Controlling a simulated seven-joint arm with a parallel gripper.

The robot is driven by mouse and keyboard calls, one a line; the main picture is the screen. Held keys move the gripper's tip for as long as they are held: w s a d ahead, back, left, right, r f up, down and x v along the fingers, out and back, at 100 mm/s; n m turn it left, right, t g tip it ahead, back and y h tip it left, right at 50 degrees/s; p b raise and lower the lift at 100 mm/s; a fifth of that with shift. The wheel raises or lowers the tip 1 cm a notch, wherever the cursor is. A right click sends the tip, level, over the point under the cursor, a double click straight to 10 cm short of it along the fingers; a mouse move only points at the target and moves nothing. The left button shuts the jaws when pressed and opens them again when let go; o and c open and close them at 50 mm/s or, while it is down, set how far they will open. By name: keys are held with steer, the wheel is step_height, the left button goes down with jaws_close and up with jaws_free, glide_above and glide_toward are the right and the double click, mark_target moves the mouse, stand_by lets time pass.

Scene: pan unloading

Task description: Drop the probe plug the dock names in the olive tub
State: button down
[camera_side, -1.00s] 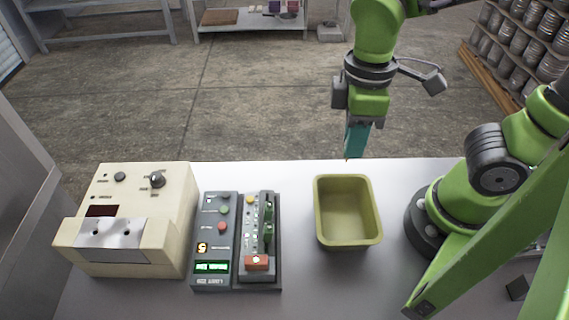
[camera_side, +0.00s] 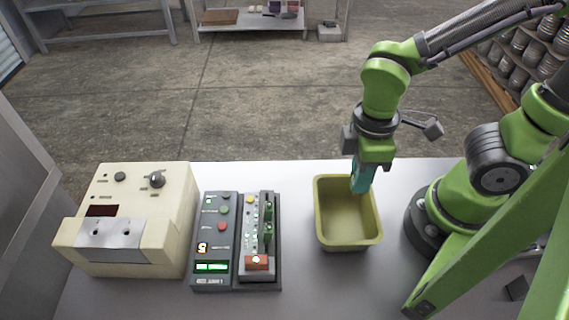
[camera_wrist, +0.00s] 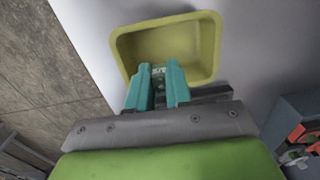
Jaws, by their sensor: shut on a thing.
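The olive tub (camera_side: 347,240) stands on the table between the dock and my arm's base; its inside looks empty where it shows. In the wrist view the tub (camera_wrist: 205,45) is just beyond my fingers. My gripper (camera_side: 358,188) has teal fingers, points down and is over the tub's far right part. In the wrist view my gripper (camera_wrist: 158,75) is shut on a small green plug (camera_wrist: 158,72), mostly hidden between the fingers. The dock (camera_side: 215,245) has a lit green display, too small to read, and an orange "5" digit.
A slotted module with green boards (camera_side: 267,225) and an orange block (camera_side: 257,263) adjoins the dock. A cream box (camera_side: 130,190) with a knob stands at the left. The table (camera_side: 300,285) is clear in front of the tub.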

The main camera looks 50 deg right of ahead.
steer(key=c, duration=1)
jaws_free()
steer(key=shift+o, duration=0.2)
step_height(320, 180, up, 17)
steer(key=shift+w+d, duration=0.25)
steer(key=shift+w, duration=0.1)
steer(key=w+d+f+m+t+y, duration=0.1)
steer(key=w+d+f+m+t, duration=0.2)
steer(key=m, duration=1)
steer(key=w+d+t, duration=0.3)
steer(key=d+t, duration=0.1)
steer(key=shift+w+d+f+y, duration=0.15)
steer(key=shift+f+y, duration=0.1)
steer(key=shift+y, duration=0.15)
